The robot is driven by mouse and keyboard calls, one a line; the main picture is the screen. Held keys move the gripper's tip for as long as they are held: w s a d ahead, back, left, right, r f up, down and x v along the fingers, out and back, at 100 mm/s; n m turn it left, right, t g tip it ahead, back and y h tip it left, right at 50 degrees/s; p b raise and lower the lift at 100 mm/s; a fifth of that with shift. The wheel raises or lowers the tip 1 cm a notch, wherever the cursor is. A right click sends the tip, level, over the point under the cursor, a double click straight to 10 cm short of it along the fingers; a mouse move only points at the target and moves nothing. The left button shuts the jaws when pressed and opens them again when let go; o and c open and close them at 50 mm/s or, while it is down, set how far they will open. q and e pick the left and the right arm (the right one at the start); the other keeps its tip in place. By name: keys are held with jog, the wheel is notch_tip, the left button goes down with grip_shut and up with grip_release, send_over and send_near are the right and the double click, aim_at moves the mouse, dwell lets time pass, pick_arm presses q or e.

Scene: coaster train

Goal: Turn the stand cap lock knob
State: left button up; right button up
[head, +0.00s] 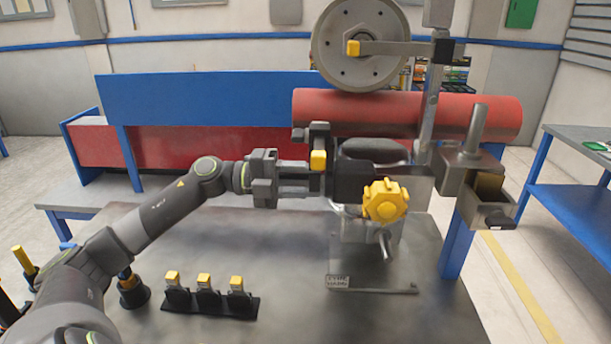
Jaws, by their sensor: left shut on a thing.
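My left gripper (312,178) comes in from the left above the bench. Its fingers are shut on a black part with a square yellow face (318,160), at the left side of the grey machine stand (372,245). The fingertips are partly hidden by this part, so the exact contact is not clear. A large lobed yellow knob (385,200) faces me just to the right, apart from the fingers. I cannot tell from the picture which of the two is the stand cap lock knob. My right gripper is not in view.
A big grey wheel (360,45) and a red cylinder (450,114) are behind the stand. A black rack (210,304) with yellow-topped pieces sits at the bench's front left. The bench top (285,265) between rack and stand is clear. A blue-framed table (575,185) stands right.

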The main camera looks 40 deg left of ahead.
pick_arm(q)
jog(key=shift+n, duration=0.4)
jog(key=o, duration=1)
jog(key=shift+w+a, duration=0.1)
